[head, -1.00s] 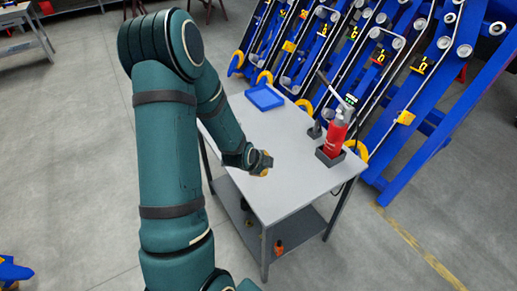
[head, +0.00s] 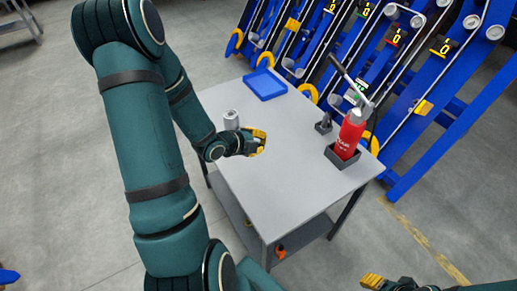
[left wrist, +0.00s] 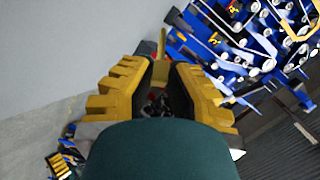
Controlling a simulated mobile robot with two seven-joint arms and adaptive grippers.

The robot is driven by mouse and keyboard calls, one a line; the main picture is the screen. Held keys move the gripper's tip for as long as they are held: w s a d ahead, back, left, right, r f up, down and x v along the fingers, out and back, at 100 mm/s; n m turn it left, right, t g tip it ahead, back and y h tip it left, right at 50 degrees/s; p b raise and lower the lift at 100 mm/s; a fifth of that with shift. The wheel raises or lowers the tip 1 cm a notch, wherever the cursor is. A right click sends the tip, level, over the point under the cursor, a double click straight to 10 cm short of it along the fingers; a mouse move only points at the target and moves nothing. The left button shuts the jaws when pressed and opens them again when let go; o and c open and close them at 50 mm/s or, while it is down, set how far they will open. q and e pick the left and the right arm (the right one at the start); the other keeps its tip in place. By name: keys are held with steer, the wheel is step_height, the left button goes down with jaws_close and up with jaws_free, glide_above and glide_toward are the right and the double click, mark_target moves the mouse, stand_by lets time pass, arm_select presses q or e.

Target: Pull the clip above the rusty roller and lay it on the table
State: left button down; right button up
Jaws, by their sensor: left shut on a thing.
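My left gripper (head: 258,141) has yellow ridged fingers and is over the grey table (head: 285,190). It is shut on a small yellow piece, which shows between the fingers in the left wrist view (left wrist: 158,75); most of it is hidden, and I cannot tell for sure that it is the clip. The rollers in the head view look grey; I cannot pick out the rusty one. My right gripper (head: 372,282) is partly in view at the bottom edge.
A red bottle (head: 350,135) with a lever top stands in a dark holder at the table's right side. A blue tray (head: 265,85) lies at the back left. A grey cylinder (head: 231,118) shows behind my left wrist. The table's middle and front are clear.

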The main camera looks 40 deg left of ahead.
arm_select(q)
steer(key=shift+t, duration=0.3)
steer(key=shift+s+d+f+b, duration=0.1)
steer(key=shift+f+b, duration=1.3)
steer(key=shift+f, duration=0.65)
steer(key=shift+s+d+f+b, duration=0.1)
steer(key=shift+f+b, duration=1.3)
steer(key=shift+f, duration=0.65)
steer(key=shift+s+d+f+b, duration=0.1)
steer(key=shift+f+b, duration=1.3)
steer(key=shift+f, duration=0.65)
arm_select(e)
step_height(320, 180, down, 10)
steer(key=shift+s+d+r, duration=0.2)
steer(key=shift+s, duration=0.2)
arm_select(q)
steer(key=c, duration=1)
jaws_free()
steer(key=shift+r, duration=0.1)
